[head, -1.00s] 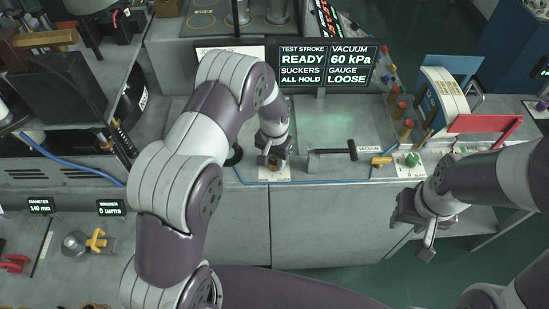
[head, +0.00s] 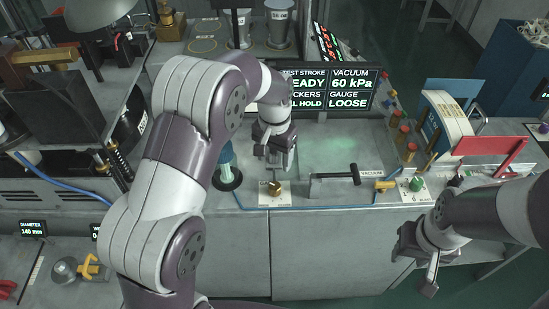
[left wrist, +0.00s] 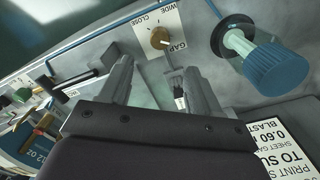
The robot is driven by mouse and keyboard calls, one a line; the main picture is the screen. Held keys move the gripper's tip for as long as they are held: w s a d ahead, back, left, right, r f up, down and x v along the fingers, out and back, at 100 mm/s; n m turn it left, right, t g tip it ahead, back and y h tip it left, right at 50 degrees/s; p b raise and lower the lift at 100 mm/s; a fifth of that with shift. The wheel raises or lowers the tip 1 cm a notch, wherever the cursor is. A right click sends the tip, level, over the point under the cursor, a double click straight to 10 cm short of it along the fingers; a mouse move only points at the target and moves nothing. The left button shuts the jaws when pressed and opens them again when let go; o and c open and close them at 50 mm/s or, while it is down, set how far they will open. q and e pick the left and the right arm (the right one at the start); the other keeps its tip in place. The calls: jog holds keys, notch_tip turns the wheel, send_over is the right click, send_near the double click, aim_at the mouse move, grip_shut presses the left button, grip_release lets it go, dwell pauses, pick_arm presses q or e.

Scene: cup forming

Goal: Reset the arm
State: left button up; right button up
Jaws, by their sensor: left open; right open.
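My right gripper (head: 420,258) is open and empty at the right, in front of the bench edge.
A blue knob (left wrist: 276,66) stands close to the left gripper. A black-handled lever (head: 336,177), a yellow valve (head: 385,185) and a green button (head: 416,184) line the bench front. A display (head: 345,90) reads VACUUM 60 kPa and GAUGE LOOSE.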

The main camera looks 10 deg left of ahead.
pick_arm(q)
jog(key=shift+w+r, duration=0.1)
jog(key=shift+r, duration=0.4)
jog(key=s+a+f+n+b, duration=0.1)
jog(key=s+a, duration=0.1)
jog(key=s, duration=0.7)
jog(key=s+a+f+n+t+b, duration=0.1)
jog(key=s+a, duration=0.1)
jog(key=s, duration=0.8)
jog(key=shift+a+f+n, duration=0.15)
jog(key=shift+f+n, duration=0.15)
jog(key=shift+n, duration=0.1)
jog(key=shift+s, duration=0.1)
